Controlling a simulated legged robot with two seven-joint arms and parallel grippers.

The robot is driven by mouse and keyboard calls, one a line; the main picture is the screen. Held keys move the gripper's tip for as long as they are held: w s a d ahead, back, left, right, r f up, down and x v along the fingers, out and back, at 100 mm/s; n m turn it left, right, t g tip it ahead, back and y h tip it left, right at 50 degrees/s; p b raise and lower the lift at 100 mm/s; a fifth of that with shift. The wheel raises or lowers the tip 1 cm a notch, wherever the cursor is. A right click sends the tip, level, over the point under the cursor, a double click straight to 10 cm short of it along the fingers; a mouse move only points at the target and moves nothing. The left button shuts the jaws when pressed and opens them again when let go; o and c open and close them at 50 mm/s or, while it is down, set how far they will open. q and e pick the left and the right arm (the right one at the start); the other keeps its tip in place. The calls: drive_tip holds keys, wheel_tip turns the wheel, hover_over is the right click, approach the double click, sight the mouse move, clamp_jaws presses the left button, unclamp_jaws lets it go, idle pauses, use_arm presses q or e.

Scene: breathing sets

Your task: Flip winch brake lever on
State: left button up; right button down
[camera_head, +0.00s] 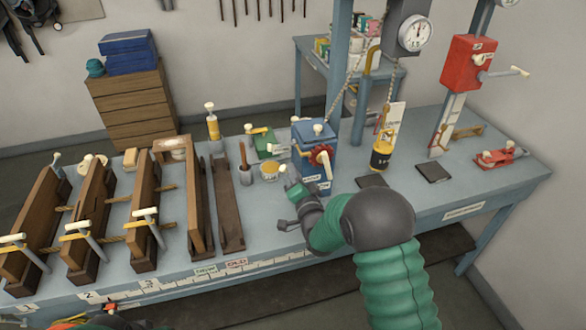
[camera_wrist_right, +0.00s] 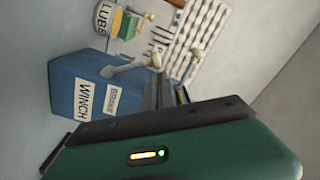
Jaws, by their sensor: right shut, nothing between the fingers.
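The winch is a blue box (camera_head: 312,138) on the bench in the head view, with a red handwheel (camera_head: 321,155) on its front. A pale-knobbed lever (camera_head: 318,129) stands on its top. In the right wrist view the box (camera_wrist_right: 75,85) carries a WINCH label, and a white-knobbed lever (camera_wrist_right: 125,68) rises from it. Which lever is the brake is unclear. Contact with the winch cannot be made out.
A chain and a yellow-and-black hook block (camera_head: 381,154) hang right of the winch. A red lever box (camera_head: 468,62) stands farther right. A tin (camera_head: 269,171) and wooden frames (camera_head: 95,215) are to the left. The bench front (camera_head: 290,235) is mostly clear.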

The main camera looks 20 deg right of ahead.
drive_tip(key=shift+w, duration=0.35)
drive_tip(key=shift+f, duration=0.1)
drive_tip(key=a+f+n+b, duration=0.4)
drive_tip(key=a+n+b, duration=0.1)
drive_tip(key=n+b, duration=0.4)
idle(0.5)
drive_tip(key=shift+f, duration=0.1)
